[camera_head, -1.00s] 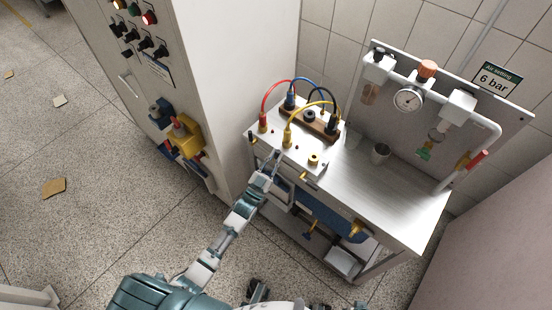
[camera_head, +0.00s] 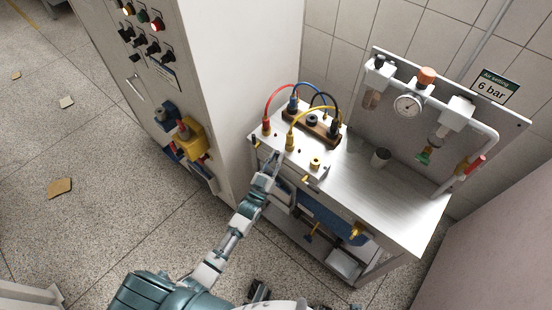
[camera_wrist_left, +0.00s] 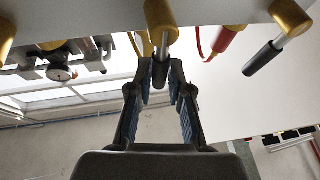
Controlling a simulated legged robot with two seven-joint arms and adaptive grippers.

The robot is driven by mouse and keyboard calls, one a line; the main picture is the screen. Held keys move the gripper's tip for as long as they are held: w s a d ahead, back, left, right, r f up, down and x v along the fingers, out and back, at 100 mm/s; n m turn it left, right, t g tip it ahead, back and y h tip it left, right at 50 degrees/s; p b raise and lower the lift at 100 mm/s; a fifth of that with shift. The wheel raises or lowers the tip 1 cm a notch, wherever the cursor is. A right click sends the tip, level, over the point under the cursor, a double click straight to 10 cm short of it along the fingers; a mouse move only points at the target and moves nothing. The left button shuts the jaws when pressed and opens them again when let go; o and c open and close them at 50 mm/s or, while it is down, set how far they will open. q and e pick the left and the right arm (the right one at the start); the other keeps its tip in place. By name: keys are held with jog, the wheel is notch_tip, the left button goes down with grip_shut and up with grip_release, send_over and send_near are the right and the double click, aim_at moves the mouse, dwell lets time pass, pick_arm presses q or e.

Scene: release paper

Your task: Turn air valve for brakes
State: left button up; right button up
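Several brass valves with black-tipped levers sit along the front of the metal control box (camera_head: 310,178). In the left wrist view, the middle brass valve (camera_wrist_left: 158,13) has its lever (camera_wrist_left: 160,73) pointing towards my gripper. My left gripper (camera_wrist_left: 161,80) has its fingers on either side of this lever, with a narrow gap at the tips; I cannot tell if they touch it. Another brass valve (camera_wrist_left: 290,16) with a lever is at the right. In the head view, my left gripper (camera_head: 273,160) is at the box's front left corner and hides the lever there. My right gripper is not seen.
Red, blue, black and yellow hoses (camera_head: 322,107) loop above the box. A metal cup (camera_head: 381,157) stands on the bench (camera_head: 405,195). A pressure gauge (camera_head: 408,105) and a red-handled pipe valve (camera_head: 475,163) are behind. A tall cabinet (camera_head: 235,80) stands close on the left.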

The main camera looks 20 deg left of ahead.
pick_arm(q)
jog(key=o, duration=0.3)
jog(key=shift+w+r, duration=0.1)
jog(key=shift+r, duration=0.1)
jog(key=shift+f, duration=0.15)
jog(key=v, duration=1.2)
